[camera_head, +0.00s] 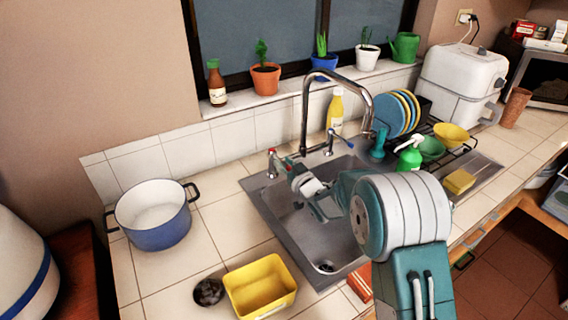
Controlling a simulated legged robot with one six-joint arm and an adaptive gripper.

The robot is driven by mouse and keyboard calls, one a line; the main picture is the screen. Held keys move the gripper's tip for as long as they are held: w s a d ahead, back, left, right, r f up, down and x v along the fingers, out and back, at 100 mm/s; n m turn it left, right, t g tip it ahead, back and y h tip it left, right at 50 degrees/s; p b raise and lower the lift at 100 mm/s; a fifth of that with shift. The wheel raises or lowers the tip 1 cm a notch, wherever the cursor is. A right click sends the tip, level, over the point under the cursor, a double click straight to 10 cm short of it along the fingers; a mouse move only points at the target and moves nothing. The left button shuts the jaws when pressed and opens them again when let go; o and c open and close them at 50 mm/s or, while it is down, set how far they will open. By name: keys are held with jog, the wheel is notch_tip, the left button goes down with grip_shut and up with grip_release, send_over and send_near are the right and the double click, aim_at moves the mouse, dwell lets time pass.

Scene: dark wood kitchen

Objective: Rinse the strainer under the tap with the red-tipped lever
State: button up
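The red-tipped lever (271,155) stands on the back left rim of the sink, left of the curved metal tap (304,100). A blue-tipped lever (338,138) stands beside the tap's base on the right. My gripper (291,166) is over the sink's left side, pointing up and left, close to the red-tipped lever; I cannot tell whether they touch. Its fingers are small and partly hidden, so I cannot tell how far open they are or whether they hold anything. I cannot clearly make out a strainer. No water shows from the tap.
The steel sink (290,225) lies under my arm, which hides its right part. A blue pot (154,222), a yellow tub (262,288) and a dark round object (208,292) stand on the left counter. A dish rack (452,140) and green spray bottle (409,154) are right.

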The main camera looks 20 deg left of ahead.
grip_shut()
jog(key=shift+s+a, duration=0.1)
jog(key=shift+s+a+r+m+t+h, duration=0.1)
jog(key=shift+s+a+m+t+h, duration=0.2)
jog(key=shift+m+t+h, duration=0.4)
jog(key=shift+s+a+m+t+h, duration=0.25)
jog(key=shift+m+t+h, duration=0.25)
jog(key=shift+t+h, duration=0.25)
jog(key=o, duration=0.6)
grip_release()
jog(key=shift+c, duration=0.2)
